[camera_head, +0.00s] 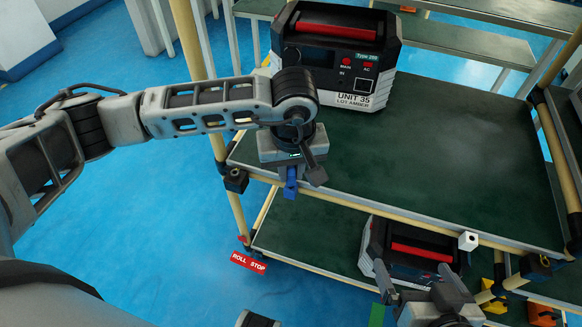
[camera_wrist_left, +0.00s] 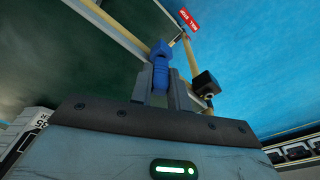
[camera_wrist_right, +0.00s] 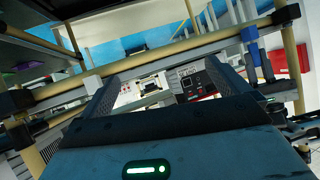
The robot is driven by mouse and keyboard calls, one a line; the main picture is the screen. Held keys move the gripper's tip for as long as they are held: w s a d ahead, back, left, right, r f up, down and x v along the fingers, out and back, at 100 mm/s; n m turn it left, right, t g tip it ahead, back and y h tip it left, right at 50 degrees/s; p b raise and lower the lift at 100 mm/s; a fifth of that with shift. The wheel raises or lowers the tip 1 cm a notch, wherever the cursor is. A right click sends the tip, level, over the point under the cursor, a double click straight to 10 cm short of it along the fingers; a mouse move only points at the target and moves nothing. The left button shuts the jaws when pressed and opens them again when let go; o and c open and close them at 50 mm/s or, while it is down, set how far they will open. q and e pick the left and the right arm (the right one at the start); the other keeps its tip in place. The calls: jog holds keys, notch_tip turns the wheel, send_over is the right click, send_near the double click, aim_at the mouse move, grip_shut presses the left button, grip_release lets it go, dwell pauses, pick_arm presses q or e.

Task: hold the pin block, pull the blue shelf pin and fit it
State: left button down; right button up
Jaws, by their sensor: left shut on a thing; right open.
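My left gripper (camera_head: 291,178) is shut on a blue shelf pin (camera_head: 290,190) at the front left corner of the upper shelf. The left wrist view shows the pin (camera_wrist_left: 160,68) between the fingers; I cannot tell whether its end sits in anything. A small white block with a dark hole (camera_head: 468,241), perhaps the pin block, is on the upper shelf's front rail, apart from both grippers. My right gripper (camera_head: 418,277) is open and empty, low in front of the lower shelf. The right wrist view shows its fingers (camera_wrist_right: 163,85) apart.
A black unit with a red handle (camera_head: 335,55) stands at the back of the upper green shelf (camera_head: 440,150). A similar unit (camera_head: 412,248) is on the lower shelf behind my right gripper. Yellow brackets (camera_head: 488,298) are at right. A red roll stop sign (camera_head: 248,262) hangs at left.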

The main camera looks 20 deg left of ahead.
pick_arm(q)
jog(key=shift+f, duration=0.3)
jog(key=c, duration=1.3)
grip_release()
jog(key=shift+o, duration=0.2)
